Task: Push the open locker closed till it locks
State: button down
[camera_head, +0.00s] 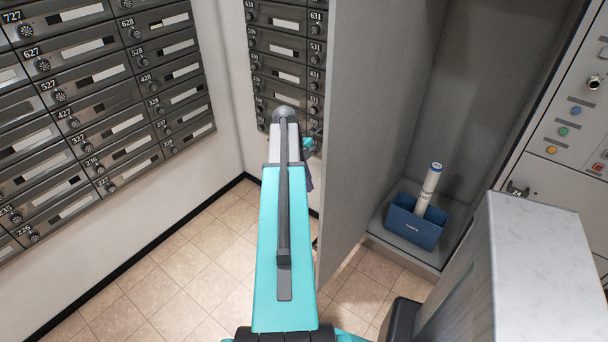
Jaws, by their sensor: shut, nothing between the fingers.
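The open locker is a tall grey compartment (468,95) at right of centre. Its grey door (368,110) stands swung open toward me, its free edge close to the right side of my arm. My gripper (309,178) shows only in part, as a small dark piece below a teal wrist part, just left of the door's edge. It is shut and empty. My arm hides most of it, so I cannot tell whether it touches the door. Inside the locker, a blue box (413,225) holds a white tube (428,188) on the floor.
Grey mailboxes (100,100) with dials line the left wall, and more mailboxes (285,50) stand straight ahead. A panel with coloured buttons (575,130) is at the right. A pale marble-topped block (535,245) stands at lower right. The tiled floor (170,265) at lower left is clear.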

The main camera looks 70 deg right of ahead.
jog(key=shift+s+a+f+p, duration=0.15)
jog(key=shift+s+a+p, duration=0.1)
jog(key=shift+s, duration=0.45)
jog(key=shift+s+a+f+p, duration=0.15)
jog(key=shift+s+p, duration=0.1)
jog(key=shift+s, duration=0.45)
jog(key=shift+s+a+f+p, duration=0.15)
jog(key=shift+s+a+p, duration=0.1)
jog(key=shift+s, duration=0.45)
